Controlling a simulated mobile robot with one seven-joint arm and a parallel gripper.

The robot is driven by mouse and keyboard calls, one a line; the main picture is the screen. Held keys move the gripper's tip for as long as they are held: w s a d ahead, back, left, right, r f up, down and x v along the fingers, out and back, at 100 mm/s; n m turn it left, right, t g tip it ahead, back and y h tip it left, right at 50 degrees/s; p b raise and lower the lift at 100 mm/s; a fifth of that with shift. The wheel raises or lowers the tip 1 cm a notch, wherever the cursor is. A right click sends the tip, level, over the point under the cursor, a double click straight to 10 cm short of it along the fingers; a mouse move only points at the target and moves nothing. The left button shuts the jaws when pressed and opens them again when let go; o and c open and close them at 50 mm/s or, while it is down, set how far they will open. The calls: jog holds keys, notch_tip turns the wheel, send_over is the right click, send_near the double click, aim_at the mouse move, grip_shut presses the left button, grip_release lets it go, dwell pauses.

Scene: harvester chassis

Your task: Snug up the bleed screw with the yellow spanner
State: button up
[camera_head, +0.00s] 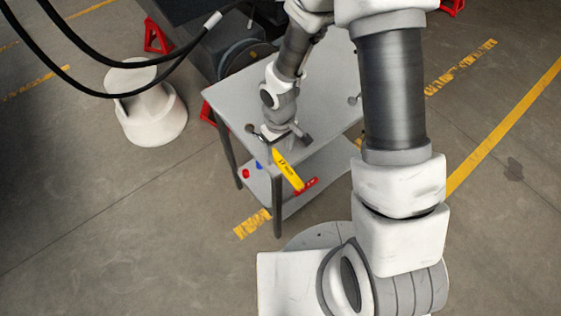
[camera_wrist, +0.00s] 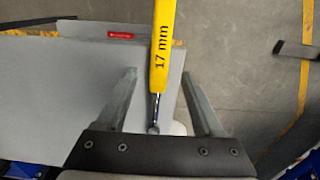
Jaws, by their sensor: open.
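The yellow spanner (camera_head: 288,170) is at the near corner of the grey table, its handle sticking out past the edge in the head view. In the wrist view the spanner (camera_wrist: 163,45) reads "17 mm", and its metal end points toward my palm. My gripper (camera_head: 279,136) is over the near part of the tabletop. Its fingers (camera_wrist: 159,78) are open, one on each side of the spanner in the picture; I cannot tell how far above it they are. I cannot make out the bleed screw in either view.
The grey table (camera_head: 232,93) has a lower shelf holding a red item (camera_head: 306,187) and small red and blue pieces. A white stool (camera_head: 150,112) stands to the left. Dark machinery with a wheel (camera_head: 246,58) and red stands (camera_head: 157,36) are behind. Cables hang at upper left.

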aim_at(280, 160)
notch_tip(280, 160, down, 3)
jog(key=shift+s+d+f, duration=0.1)
jog(key=shift+f, duration=0.05)
grip_shut()
dwell(0.4)
dwell(1.0)
